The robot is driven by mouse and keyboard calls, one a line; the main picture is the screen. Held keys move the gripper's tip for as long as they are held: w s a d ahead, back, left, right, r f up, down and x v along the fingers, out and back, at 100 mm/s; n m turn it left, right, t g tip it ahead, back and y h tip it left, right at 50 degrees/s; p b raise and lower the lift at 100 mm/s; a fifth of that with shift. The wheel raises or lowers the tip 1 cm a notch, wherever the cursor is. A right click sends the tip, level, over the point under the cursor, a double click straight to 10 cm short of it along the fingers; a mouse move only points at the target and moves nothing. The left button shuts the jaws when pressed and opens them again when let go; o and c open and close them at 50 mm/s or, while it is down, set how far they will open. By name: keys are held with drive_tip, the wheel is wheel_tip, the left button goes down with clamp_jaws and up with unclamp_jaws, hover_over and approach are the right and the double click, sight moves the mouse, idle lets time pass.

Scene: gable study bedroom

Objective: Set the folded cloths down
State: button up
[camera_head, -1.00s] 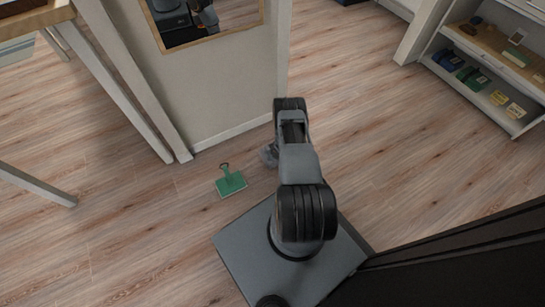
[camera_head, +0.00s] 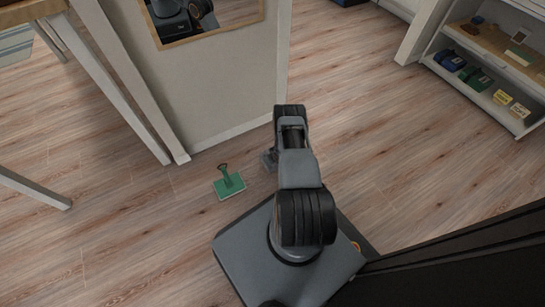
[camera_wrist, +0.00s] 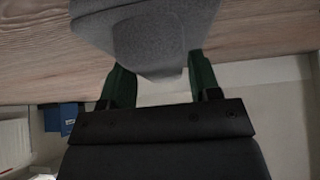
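My gripper (camera_wrist: 161,82) fills the lower middle of the wrist view, with a green finger on each side. A grey, soft-looking folded cloth (camera_wrist: 150,40) sits between the fingers and spreads wider beyond them. The fingers appear closed against its sides. In the head view my arm reaches away from me and hides most of the gripper. A small grey patch (camera_head: 269,160) shows left of the arm's far end; I cannot tell whether it is the cloth. No other cloth is clearly visible.
A wall end (camera_head: 220,100) with a mirror stands ahead. A low shelf unit (camera_head: 480,85) with small boxes is at upper right. Table legs stand at left. Floor between wall and shelf is clear.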

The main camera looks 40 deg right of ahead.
drive_tip(key=shift+o, duration=1.4)
drive_tip(key=shift+r, duration=0.1)
